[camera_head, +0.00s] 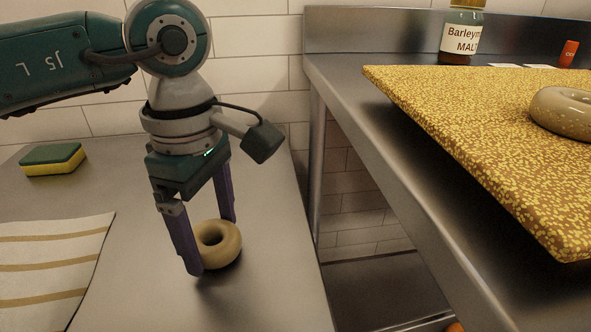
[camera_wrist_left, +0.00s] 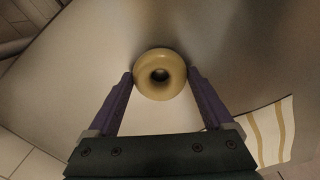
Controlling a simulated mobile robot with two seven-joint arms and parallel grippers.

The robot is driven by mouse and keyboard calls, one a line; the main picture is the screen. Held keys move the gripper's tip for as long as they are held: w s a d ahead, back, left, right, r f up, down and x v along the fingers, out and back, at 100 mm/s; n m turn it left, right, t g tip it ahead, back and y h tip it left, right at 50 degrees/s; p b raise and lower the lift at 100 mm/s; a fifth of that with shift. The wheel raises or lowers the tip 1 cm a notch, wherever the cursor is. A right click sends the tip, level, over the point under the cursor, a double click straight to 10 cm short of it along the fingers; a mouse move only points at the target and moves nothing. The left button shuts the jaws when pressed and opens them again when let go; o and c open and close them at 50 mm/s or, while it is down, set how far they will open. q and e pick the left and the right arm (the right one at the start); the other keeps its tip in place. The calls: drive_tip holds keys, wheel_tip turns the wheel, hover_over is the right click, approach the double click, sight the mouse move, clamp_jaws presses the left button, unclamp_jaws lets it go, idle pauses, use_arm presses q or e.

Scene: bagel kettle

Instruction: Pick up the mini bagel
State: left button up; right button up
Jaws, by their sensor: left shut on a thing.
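The mini bagel (camera_head: 219,243) is a small pale tan ring at the end of the left metal counter (camera_head: 265,300). My left gripper (camera_head: 214,246) points down at it, its purple fingers on either side of the bagel. In the left wrist view the bagel (camera_wrist_left: 160,74) sits between the fingertips (camera_wrist_left: 160,76), which press its sides. I cannot tell whether it is lifted off the counter or touches it. My right gripper is in neither view.
A striped cloth (camera_head: 50,265) and a green and yellow sponge (camera_head: 52,160) lie on the left counter. Across a gap, a speckled board (camera_head: 470,110) bears a larger bagel (camera_head: 565,112). A labelled malt jar (camera_head: 462,38) and an orange-capped item (camera_head: 568,53) stand behind.

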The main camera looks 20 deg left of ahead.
use_arm(q)
wheel_tip(320, 180, up, 20)
drive_tip(key=p, duration=0.3)
drive_tip(key=shift+f+p, duration=0.15)
drive_tip(key=shift+p, duration=0.25)
